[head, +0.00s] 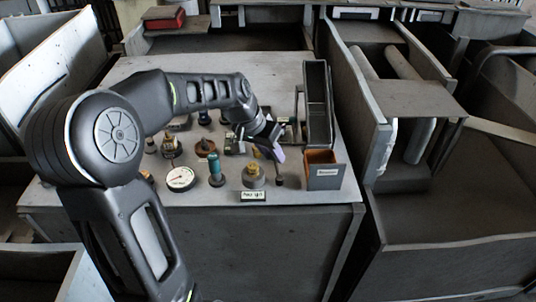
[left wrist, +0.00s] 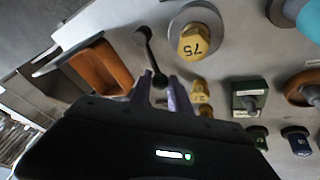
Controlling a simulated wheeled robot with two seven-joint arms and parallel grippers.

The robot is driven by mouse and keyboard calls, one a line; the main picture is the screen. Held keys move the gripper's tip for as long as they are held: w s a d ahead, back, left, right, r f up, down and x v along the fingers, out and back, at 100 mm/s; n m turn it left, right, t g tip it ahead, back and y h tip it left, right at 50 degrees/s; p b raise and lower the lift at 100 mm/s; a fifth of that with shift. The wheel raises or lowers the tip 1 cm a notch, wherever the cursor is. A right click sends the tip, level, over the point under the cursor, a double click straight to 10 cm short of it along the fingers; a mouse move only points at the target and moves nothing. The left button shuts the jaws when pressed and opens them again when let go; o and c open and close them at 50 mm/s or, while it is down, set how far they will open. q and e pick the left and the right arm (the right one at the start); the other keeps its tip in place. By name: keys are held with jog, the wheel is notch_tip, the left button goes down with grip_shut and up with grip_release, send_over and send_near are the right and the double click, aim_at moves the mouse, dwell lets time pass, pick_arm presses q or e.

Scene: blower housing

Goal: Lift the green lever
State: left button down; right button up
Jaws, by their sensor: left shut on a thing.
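My left gripper (head: 271,152) reaches down over the right part of the panel table. In the left wrist view its two purple fingers (left wrist: 163,92) are at the near end of a dark ball-ended lever (left wrist: 150,56), shut on it. The lever's dark end (head: 279,180) shows just below the gripper in the head view. I see no clear green on this lever. A small green-based switch (left wrist: 250,97) with a label stands apart to the right in the wrist view. My right gripper is not in view.
A yellow hex knob (left wrist: 194,42) marked 75 sits close beside the lever. An orange-lined bin (head: 324,183) stands right of the gripper. A round gauge (head: 180,179) and a teal handle (head: 216,169) are to the left. A tall dark tray (head: 318,105) stands behind.

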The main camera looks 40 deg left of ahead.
pick_arm(q)
jog(key=m, duration=0.1)
jog(key=w+d+m+h, duration=0.1)
jog(key=m, duration=0.1)
jog(key=shift+w+d+m+g+b, duration=0.2)
jog(key=shift+m+g+b, duration=0.1)
jog(key=shift+g+b, duration=0.1)
jog(key=shift+w+d+m+g+h, duration=0.2)
jog(key=shift+d+m+g+h, duration=0.15)
jog(key=shift+m, duration=0.5)
jog(key=shift+w+d+m+g+h, duration=0.15)
jog(key=shift+d+m+g+h, duration=0.2)
jog(key=shift+m, duration=0.5)
jog(key=shift+d, duration=0.1)
jog(key=c, duration=1.5)
grip_release()
jog(key=shift+r, duration=0.15)
jog(key=v, duration=0.7)
jog(key=shift+s+r+b, duration=0.15)
jog(key=shift+r+b, duration=0.15)
jog(key=shift+b, duration=0.1)
